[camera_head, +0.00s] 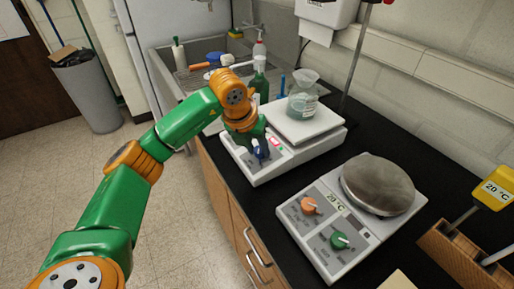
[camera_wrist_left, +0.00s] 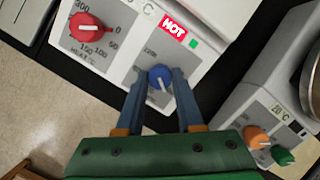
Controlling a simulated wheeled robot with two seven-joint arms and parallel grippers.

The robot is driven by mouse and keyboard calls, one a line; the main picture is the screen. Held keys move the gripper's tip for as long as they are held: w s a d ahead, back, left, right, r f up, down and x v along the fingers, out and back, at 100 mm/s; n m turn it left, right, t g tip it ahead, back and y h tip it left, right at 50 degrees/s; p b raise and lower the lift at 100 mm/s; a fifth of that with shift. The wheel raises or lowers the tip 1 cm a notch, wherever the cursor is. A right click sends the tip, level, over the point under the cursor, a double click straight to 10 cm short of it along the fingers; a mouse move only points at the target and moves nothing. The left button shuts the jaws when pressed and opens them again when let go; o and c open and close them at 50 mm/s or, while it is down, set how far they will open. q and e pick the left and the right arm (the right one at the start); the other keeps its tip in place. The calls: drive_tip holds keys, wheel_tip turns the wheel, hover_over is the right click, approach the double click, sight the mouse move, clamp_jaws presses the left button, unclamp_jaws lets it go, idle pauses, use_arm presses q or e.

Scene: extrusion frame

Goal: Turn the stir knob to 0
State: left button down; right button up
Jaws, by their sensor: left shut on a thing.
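The blue knob (camera_wrist_left: 160,77) is on the front panel of the far white hot plate (camera_head: 331,133). In the left wrist view it sits between the two fingers of my left gripper (camera_wrist_left: 161,82), which is shut on it. The knob's white mark points toward the bottom of that view; most of its printed scale is hidden. In the head view my left gripper (camera_head: 259,149) is at the front of this hot plate, and its arm covers part of the panel. My right gripper is not in view.
A red knob (camera_wrist_left: 87,28) and a red HOT label (camera_wrist_left: 173,25) are beside the blue knob. A nearer hot plate (camera_head: 325,262) has an orange knob (camera_head: 309,206) and a green knob (camera_head: 339,240).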

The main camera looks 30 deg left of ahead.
use_arm(q)
drive_tip(key=n+y, duration=0.1)
drive_tip(key=n, duration=0.5)
drive_tip(key=shift+w+d+r+n, duration=0.1)
drive_tip(key=shift+n, duration=0.2)
drive_tip(key=n, duration=0.3)
drive_tip(key=n+g, duration=0.1)
drive_tip(key=n, duration=0.2)
drive_tip(key=shift+g+y+b, duration=0.3)
drive_tip(key=shift+n, duration=0.4)
drive_tip(key=c, duration=0.5)
unclamp_jaws()
drive_tip(key=shift+c, duration=0.2)
drive_tip(key=v, duration=0.7)
